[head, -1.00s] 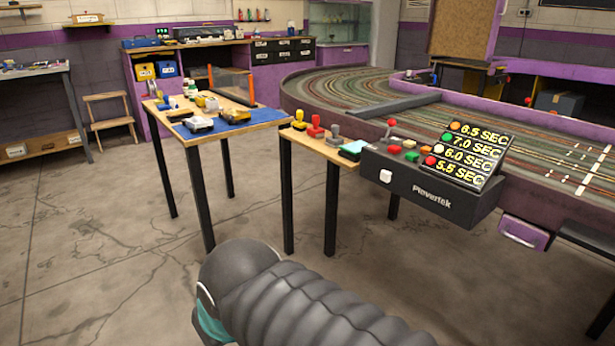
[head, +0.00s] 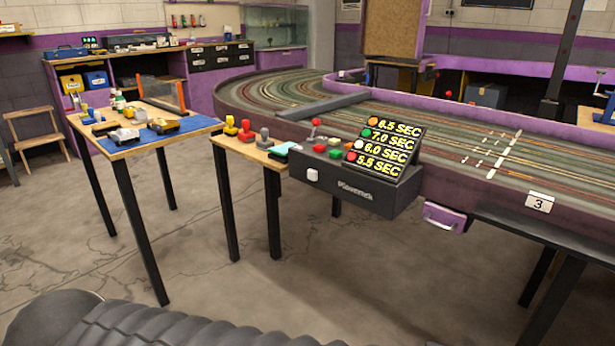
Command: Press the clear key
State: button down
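A black timing console (head: 355,196) stands at the near edge of the slot track. No label on any key is readable, so I cannot tell which is the clear key. Its sloped display (head: 383,147) reads 6.5, 7.0, 6.0 and 5.5 SEC beside coloured lamps. Only my dark ribbed arm shows along the bottom left, apart from the console. My gripper is out of view.
A narrow wooden table (head: 243,153) with red, yellow and grey hand controllers adjoins the console's left side. Further left is a workbench with a blue mat (head: 172,132). A purple drawer (head: 444,216) juts out below the track at right. The floor (head: 270,280) before the console is clear.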

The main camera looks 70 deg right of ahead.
aim_at(313, 174)
jog(key=i, duration=1.6)
jog(key=z, duration=3.45)
jog(key=k, duration=0.2)
jog(key=u, duration=0.65)
